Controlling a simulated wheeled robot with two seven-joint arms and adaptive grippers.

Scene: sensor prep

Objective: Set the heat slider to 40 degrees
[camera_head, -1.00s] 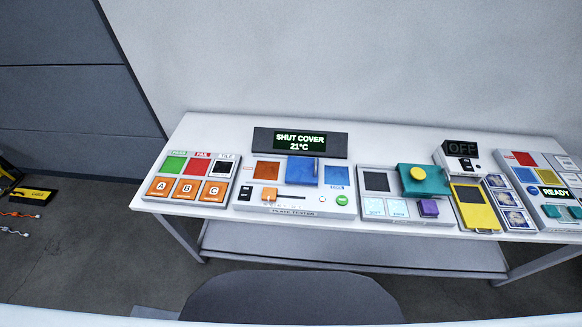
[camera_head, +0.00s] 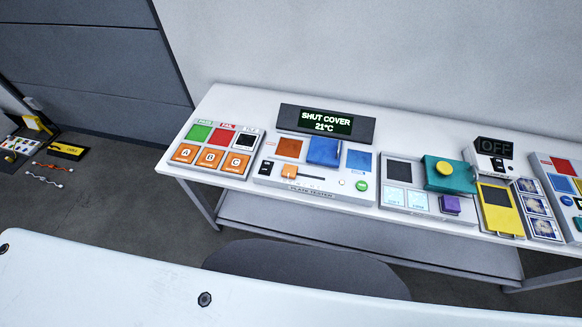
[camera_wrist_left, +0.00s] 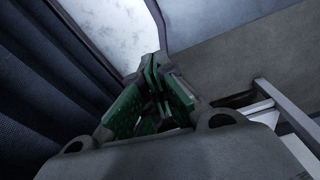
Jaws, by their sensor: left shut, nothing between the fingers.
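The plate tester (camera_head: 280,187) is a light panel on the white table. Its orange slider knob (camera_head: 289,172) sits near the left end of a dark horizontal slot. The display (camera_head: 326,121) behind it reads "SHUT COVER 21°C". A blue cover (camera_head: 323,152) stands between an orange square (camera_head: 289,148) and a blue square (camera_head: 359,161). In the left wrist view my left gripper (camera_wrist_left: 155,75) has green-padded fingers drawn together with nothing between them. It is away from the slider and does not show in the head view. My right gripper is not in view.
A dark grey rounded shape (camera_head: 305,270) is in front of the table. Cables (camera_head: 47,180) lie on the floor.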

